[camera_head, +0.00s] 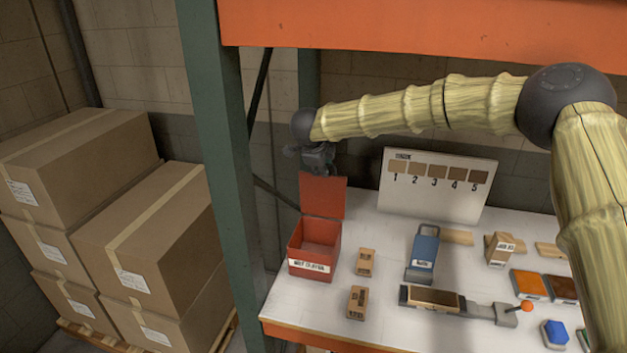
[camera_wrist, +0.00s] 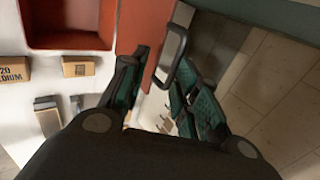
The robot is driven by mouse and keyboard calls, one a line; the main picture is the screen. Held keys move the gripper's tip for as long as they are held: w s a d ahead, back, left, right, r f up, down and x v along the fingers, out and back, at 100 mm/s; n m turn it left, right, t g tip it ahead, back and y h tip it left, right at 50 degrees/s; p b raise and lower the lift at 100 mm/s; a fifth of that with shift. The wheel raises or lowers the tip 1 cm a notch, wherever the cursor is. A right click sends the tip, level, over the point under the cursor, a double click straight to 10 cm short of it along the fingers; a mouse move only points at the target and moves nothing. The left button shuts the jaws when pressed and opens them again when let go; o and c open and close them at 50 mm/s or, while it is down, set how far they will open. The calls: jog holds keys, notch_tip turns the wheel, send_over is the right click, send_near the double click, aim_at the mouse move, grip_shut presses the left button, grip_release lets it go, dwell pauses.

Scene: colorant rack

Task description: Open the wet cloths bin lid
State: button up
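The red wet cloths bin (camera_head: 296,262) stands at the left end of the white table, its label on the front. Its lid (camera_head: 322,194) stands up about upright at the back, and the bin's inside shows. A dark loop handle (camera_wrist: 182,44) sticks out from the lid. My gripper (camera_head: 318,168) is at the lid's top edge. In the wrist view my gripper (camera_wrist: 165,88) has its fingers apart, with the handle's lower end near the gap; contact is unclear.
Small wooden blocks (camera_head: 366,262) stand right of the bin. A blue-topped tool (camera_head: 424,250), a sanding block fixture (camera_head: 433,299) and a numbered swatch board (camera_head: 440,205) are farther right. A green post (camera_head: 222,150) rises close left of the bin. An orange beam (camera_head: 420,24) crosses above.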

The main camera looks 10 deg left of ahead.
jog(key=s+a, duration=0.1)
jog(key=s, duration=0.8)
jog(key=shift+s, duration=0.1)
jog(key=shift+a, duration=0.1)
